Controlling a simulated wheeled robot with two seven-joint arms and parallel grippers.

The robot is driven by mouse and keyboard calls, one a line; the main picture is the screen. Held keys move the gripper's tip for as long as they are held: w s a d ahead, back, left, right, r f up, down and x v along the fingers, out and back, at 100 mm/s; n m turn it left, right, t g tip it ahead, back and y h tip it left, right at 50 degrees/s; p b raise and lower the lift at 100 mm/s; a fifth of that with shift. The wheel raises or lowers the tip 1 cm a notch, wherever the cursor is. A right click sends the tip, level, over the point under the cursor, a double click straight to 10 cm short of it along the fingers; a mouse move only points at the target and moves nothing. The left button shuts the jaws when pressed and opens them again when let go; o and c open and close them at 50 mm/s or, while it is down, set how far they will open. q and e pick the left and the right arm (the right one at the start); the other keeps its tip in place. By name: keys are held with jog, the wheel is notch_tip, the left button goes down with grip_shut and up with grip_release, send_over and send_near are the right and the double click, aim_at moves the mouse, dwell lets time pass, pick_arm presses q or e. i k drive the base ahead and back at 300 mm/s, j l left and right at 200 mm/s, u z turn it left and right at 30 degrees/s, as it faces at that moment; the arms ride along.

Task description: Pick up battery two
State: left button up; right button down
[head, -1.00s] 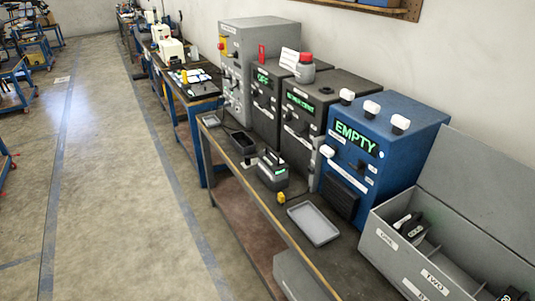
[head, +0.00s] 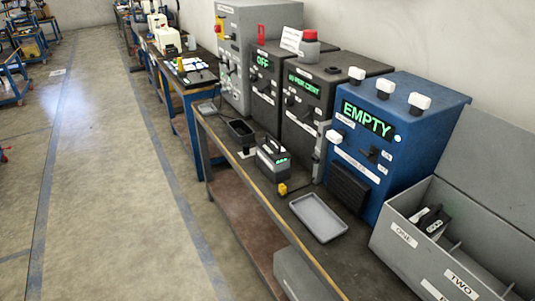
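A grey open box (head: 405,243) stands on the bench at the lower right. Its front labels read ONE (head: 404,234) and TWO (head: 461,283). A dark battery-like block (head: 431,220) with a pale side sits in the compartment behind ONE. The visible part of the compartment behind TWO shows no battery; the rest is cut off by the picture edge. Another dark block with a handle and a small green display (head: 272,159) stands on the bench. No number is readable on either block, so I cannot tell which is battery two. Neither of my grippers is in view.
A blue machine (head: 417,130) shows EMPTY. Dark machines (head: 312,110) and a grey cabinet (head: 236,50) stand behind. A shallow grey tray (head: 318,217), a small yellow item (head: 283,189) and a dark bin (head: 240,131) lie on the bench (head: 352,265).

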aim_at(271, 152)
jog(key=i+j, duration=0.25)
jog(key=i+j+z, duration=0.1)
jog(key=j, duration=0.3)
jog(key=i+j, duration=0.35)
jog(key=i+j+z, duration=0.1)
jog(key=j, duration=0.25)
jog(key=i+j, duration=0.3)
jog(key=i+j+z, duration=0.1)
jog(key=j, duration=0.3)
jog(key=i+j, duration=0.3)
jog(key=j+z, duration=0.05)
jog(key=j, duration=0.05)
